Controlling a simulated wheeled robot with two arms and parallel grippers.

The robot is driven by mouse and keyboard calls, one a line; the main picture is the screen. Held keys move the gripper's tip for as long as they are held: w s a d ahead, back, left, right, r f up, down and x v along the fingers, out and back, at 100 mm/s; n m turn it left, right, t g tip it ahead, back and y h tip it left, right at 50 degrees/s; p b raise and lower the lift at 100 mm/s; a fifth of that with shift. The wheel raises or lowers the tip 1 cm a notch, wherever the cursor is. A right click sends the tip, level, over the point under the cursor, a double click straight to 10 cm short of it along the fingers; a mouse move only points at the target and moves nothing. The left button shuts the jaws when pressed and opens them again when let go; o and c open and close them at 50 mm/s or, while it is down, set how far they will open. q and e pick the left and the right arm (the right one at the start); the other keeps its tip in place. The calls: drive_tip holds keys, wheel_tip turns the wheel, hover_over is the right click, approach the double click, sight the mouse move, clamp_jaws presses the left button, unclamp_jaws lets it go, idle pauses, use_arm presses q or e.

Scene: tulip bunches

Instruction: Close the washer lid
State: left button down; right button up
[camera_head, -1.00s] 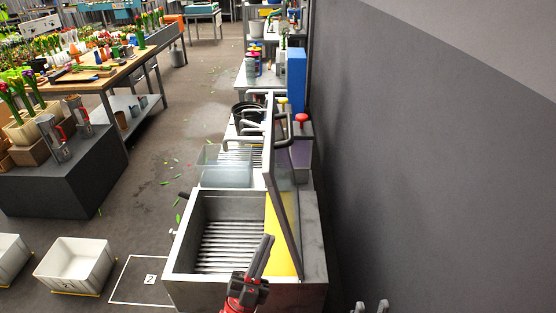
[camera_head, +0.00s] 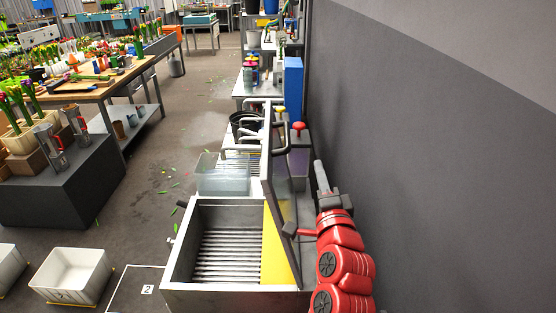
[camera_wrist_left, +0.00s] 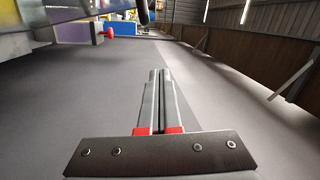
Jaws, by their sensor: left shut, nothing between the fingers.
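The washer (camera_head: 176,262) is an open steel basin with a slatted floor at the lower middle. Its lid (camera_head: 283,195) stands raised, nearly upright, along the basin's right side, with a yellow panel (camera_head: 273,262) below its inner face. My left gripper (camera_head: 321,176) is to the right of the lid, between it and the wall, on the lid's outer side. Its fingers are shut and empty, and a gap separates them from the lid. They also show shut in the left wrist view (camera_wrist_left: 160,100). My right gripper is not seen.
The dark wall (camera_head: 430,180) runs close along the right. A small dark and red piece (camera_head: 306,232) shows beside the lid; I cannot tell what it is. A clear bin (camera_head: 222,178) stands beyond the basin. White crates (camera_head: 72,276) sit on the floor at left.

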use_arm(q)
drive_tip(key=s+a+n+g+y, duration=0.2)
drive_tip(key=s+a+y, duration=0.1)
drive_tip(key=shift+g, duration=0.3)
drive_tip(key=w+a+p, duration=0.2)
drive_tip(key=w, duration=0.1)
drive_tip(key=w+a+p, duration=0.2)
drive_tip(key=w, duration=0.1)
drive_tip(key=w+a+f+p, duration=0.1)
drive_tip(key=w+a, duration=0.1)
drive_tip(key=w, duration=0.1)
drive_tip(key=shift+w+p, duration=0.1)
drive_tip(key=shift+p, duration=0.3)
drive_tip(key=shift+f, duration=0.1)
